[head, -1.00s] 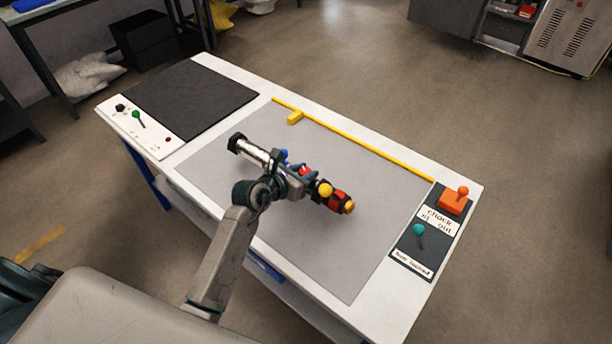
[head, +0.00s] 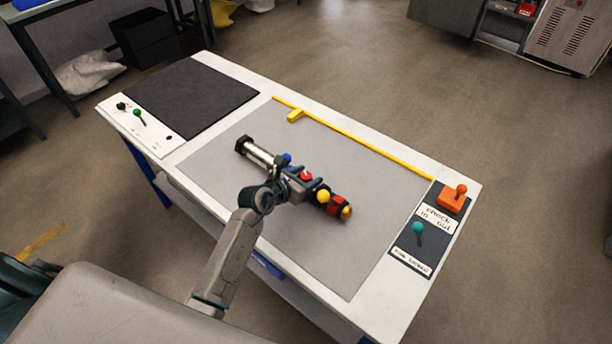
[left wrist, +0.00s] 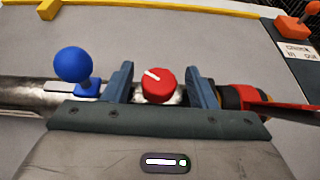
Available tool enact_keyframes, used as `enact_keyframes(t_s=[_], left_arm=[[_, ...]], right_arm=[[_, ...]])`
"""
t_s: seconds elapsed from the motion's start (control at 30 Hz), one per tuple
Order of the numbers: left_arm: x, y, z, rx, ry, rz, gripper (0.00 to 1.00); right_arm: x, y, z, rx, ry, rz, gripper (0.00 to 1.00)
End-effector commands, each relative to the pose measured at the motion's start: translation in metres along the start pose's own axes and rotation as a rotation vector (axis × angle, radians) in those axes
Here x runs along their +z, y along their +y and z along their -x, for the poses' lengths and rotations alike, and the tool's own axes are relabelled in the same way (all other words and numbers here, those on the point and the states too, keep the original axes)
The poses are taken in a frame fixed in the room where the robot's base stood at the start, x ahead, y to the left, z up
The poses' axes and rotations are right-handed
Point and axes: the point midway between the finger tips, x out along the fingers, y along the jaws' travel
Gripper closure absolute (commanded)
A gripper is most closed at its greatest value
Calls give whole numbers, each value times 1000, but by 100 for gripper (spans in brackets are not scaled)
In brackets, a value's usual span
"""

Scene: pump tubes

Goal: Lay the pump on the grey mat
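The pump (head: 262,153) is a silver tube with a black left end, blue and yellow balls, a red knob and a red, black and orange right end. It is over the middle of the light grey mat (head: 330,255), roughly level; whether it touches the mat is not clear. My left gripper (head: 302,178) is at the pump's middle. In the left wrist view its blue fingers (left wrist: 160,85) stand on either side of the red knob (left wrist: 158,85), close against the silver part below it. The blue ball (left wrist: 74,64) is left of them. My right gripper is not in view.
A yellow rail (head: 350,138) with a short stub runs along the mat's far edge. A dark mat (head: 190,92) and a white lever panel (head: 150,135) are at left. A dark panel (head: 405,262) with orange and teal levers is at right. Bare mat surrounds the pump.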

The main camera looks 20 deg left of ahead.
Motion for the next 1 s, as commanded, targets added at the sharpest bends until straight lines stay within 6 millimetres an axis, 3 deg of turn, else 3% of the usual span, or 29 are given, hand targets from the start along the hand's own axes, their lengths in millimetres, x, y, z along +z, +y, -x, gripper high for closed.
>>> enact_keyframes(t_s=[0.27,0.7,1.0], left_arm=[[-2,0,16,0,1,-1,48],[-2,1,102,1,2,-5,48],[0,0,120,0,1,-1,48]], right_arm=[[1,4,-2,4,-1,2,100],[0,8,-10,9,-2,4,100],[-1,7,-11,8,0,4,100]])
